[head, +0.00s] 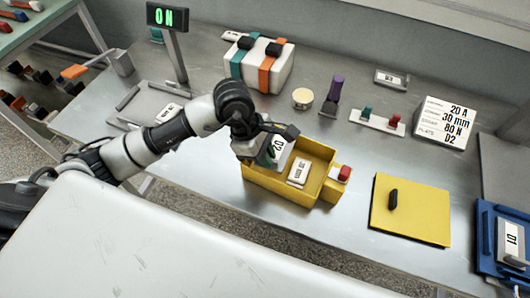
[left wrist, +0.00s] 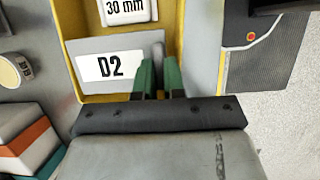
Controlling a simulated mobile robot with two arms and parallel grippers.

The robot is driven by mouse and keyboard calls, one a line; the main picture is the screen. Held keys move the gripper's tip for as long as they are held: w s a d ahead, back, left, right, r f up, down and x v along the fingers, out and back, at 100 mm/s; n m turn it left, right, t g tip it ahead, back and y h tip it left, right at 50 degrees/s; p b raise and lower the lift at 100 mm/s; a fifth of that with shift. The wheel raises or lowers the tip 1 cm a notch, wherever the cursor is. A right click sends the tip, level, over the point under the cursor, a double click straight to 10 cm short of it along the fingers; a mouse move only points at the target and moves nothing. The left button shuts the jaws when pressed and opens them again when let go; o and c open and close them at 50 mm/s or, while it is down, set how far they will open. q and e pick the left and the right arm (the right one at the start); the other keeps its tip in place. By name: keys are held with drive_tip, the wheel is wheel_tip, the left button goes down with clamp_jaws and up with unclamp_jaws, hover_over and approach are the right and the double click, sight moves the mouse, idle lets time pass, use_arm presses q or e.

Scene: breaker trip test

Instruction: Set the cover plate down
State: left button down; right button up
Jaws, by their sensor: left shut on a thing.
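My left gripper (head: 265,133) is over the left part of the yellow open box (head: 272,186). In the left wrist view its green fingers (left wrist: 158,78) are shut on the grey upright grip of a grey plate marked D2 (left wrist: 150,48). This plate also shows in the head view (head: 278,147), tilted, at the box's left part. I cannot tell whether it touches the box floor. A yellow flat plate with a black handle (head: 425,215) lies on the table right of the box. My right gripper is not in view.
A white block marked 30 mm (head: 298,170) lies in the box, and a red knob (head: 344,173) sits at its right end. A D3 plate (head: 391,79), a sign (head: 445,122) and a blue holder with D1 (head: 490,260) stand around. Bare table lies between box and yellow plate.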

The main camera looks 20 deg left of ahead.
use_arm(q)
drive_tip(key=shift+f, duration=0.2)
drive_tip(key=shift+f+b, duration=0.65)
drive_tip(key=shift+b, duration=0.2)
drive_tip(key=c, duration=1.2)
unclamp_jaws()
drive_tip(key=shift+r, duration=0.15)
